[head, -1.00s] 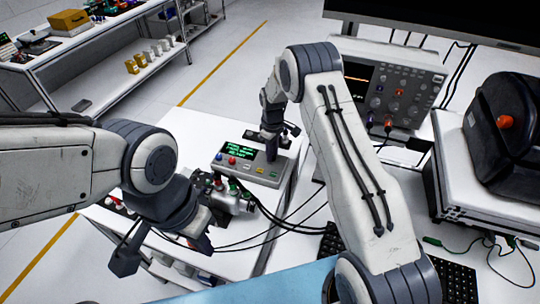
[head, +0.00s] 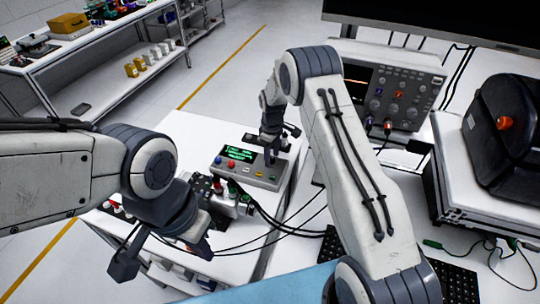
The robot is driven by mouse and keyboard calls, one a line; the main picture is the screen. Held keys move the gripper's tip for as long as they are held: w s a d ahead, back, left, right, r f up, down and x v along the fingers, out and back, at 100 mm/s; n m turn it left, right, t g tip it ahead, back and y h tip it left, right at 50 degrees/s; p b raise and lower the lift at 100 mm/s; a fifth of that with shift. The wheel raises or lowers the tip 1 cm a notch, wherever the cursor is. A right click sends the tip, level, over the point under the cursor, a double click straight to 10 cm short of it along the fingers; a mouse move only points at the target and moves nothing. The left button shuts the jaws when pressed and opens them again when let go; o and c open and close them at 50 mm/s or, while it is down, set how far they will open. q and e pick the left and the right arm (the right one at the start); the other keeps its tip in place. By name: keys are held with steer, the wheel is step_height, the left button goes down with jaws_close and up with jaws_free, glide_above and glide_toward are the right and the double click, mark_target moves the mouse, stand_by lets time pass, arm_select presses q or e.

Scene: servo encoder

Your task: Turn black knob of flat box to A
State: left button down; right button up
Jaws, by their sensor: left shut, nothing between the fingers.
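The flat box (head: 232,173) is grey and lies on a white table. It has a green-lit display (head: 239,154), a red and a blue button on its left part, and yellow and green buttons along its front. My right gripper (head: 270,161) points down at the box's right part, at its top surface. The black knob cannot be made out; the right gripper covers that spot. Its finger gap is too small to judge. My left gripper (head: 203,248) is shut and empty, low at the front left, apart from the box.
A device with coloured terminals (head: 228,198) and black cables stands in front of the box. My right arm crosses the middle. An instrument with knobs (head: 400,95) and a black bag (head: 508,125) stand at the right. The white tabletop (head: 190,135) behind the box is clear.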

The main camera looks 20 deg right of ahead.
mark_target(272, 158)
steer(key=shift+r, duration=0.25)
step_height(272, 158, up, 10)
steer(key=b, duration=0.3)
